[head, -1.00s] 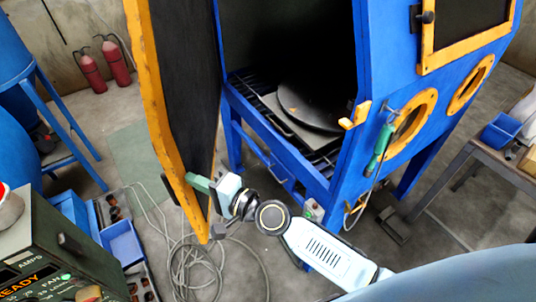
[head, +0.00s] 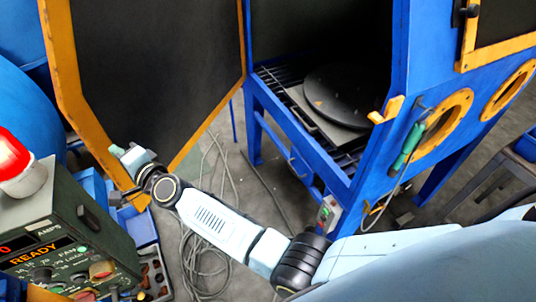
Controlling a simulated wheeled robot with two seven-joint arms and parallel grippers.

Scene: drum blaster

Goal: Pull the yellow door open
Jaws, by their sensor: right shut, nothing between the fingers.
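The yellow door (head: 65,95), a yellow frame with a dark inner panel, stands swung wide open on the left of the blue blaster cabinet (head: 400,85). Through the opening I see a dark interior with a round black turntable (head: 338,95) on a grate. My right gripper (head: 118,152) is at the lower left part of the door, by its yellow outer edge. Its fingers are shut with nothing between them; whether they touch the door I cannot tell. My left gripper is not in view.
A control box (head: 70,235) with a red lamp (head: 12,158) stands at the lower left, close to the door's lower corner. Blue bins (head: 142,240) are beside it. A cable (head: 205,265) lies coiled on the floor. A yellow latch (head: 388,110) sticks out from the cabinet's edge.

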